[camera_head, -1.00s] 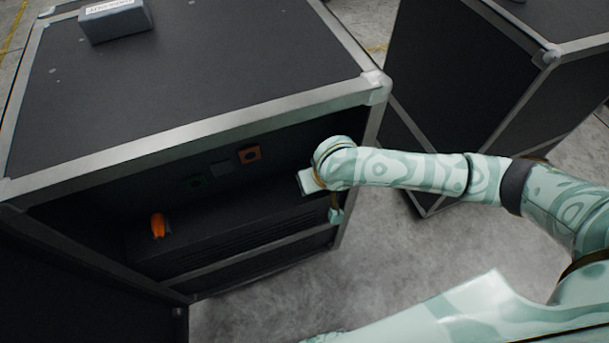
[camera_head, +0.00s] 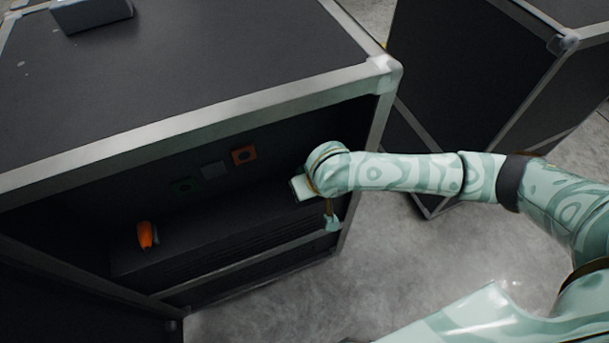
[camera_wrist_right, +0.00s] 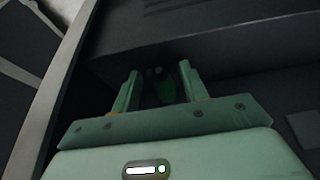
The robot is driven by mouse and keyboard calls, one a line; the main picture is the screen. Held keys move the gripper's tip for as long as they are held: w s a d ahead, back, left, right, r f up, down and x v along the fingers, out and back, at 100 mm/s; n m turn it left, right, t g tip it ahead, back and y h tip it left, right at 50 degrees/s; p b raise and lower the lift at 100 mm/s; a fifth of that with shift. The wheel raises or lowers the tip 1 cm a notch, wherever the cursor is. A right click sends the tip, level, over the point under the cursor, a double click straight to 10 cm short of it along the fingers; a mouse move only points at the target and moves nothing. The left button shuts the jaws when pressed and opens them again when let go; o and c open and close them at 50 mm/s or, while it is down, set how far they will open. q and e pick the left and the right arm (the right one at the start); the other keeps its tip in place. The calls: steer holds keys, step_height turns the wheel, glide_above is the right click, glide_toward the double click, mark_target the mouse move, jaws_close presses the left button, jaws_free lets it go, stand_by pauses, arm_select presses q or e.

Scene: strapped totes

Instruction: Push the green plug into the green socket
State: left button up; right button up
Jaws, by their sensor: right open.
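The green socket (camera_head: 181,185) is a dark green square on the shaded back panel inside the open case, left of a grey socket and an orange one. My right gripper (camera_wrist_right: 160,78) is open, with its two pale green fingers apart in the wrist view. A dark green rounded thing (camera_wrist_right: 165,87), perhaps the green plug, shows between the fingers; shade hides its shape, and I cannot tell whether a finger touches it. In the head view my right wrist is at the right end of the case opening and mostly hides the gripper. My left gripper is out of view.
The grey socket (camera_head: 212,170) and orange socket (camera_head: 244,155) are beside the green one. An orange plug (camera_head: 148,235) stands on the ledge at the left. The case's metal frame (camera_head: 200,127) edges the opening above. A second case (camera_head: 460,90) stands at the right.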

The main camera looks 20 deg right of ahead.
jaws_close()
